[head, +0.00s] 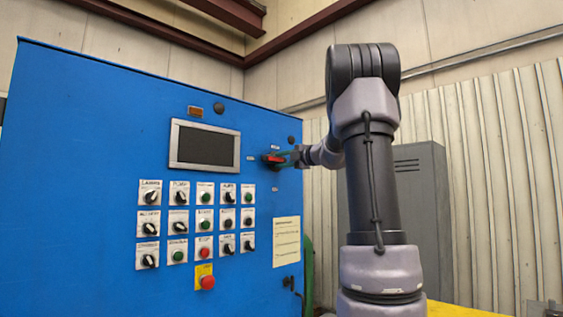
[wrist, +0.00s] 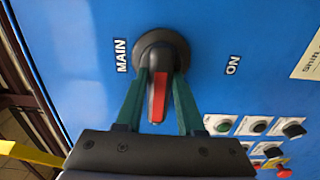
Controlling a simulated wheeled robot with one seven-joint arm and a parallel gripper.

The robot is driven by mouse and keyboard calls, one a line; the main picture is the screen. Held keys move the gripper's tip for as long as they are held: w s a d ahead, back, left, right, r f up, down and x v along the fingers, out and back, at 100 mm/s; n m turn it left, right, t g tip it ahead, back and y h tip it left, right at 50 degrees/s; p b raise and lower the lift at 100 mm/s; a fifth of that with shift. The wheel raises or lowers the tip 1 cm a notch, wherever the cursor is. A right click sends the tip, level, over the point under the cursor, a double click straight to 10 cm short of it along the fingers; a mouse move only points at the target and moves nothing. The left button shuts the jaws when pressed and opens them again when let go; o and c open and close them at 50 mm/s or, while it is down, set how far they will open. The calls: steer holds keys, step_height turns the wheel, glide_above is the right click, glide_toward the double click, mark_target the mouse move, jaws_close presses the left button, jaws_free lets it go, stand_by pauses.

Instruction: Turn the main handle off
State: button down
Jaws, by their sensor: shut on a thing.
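The main handle is a red lever on a round black hub, on the upper right of the blue panel in the head view (head: 271,159). It also shows in the wrist view (wrist: 158,98), between the two green fingers of my gripper (wrist: 161,82). My gripper (head: 286,158) is shut on the lever, reaching it from the right in the head view. In the wrist view the lever points down toward the gripper body, away from the "ON" label (wrist: 232,65) at its right. The "MAIN" label (wrist: 121,55) is at its left. The gripper body hides the panel beyond the lever's end.
The blue panel (head: 90,130) carries a dark screen (head: 205,146), rows of knobs and buttons, and a red emergency button (head: 207,282) on yellow. A paper notice (head: 286,241) is below the handle. A grey cabinet (head: 421,200) stands behind my arm at right.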

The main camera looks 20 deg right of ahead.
steer(key=c, duration=0.5)
jaws_free()
steer(key=v, duration=1.1)
steer(key=shift+w, duration=0.1)
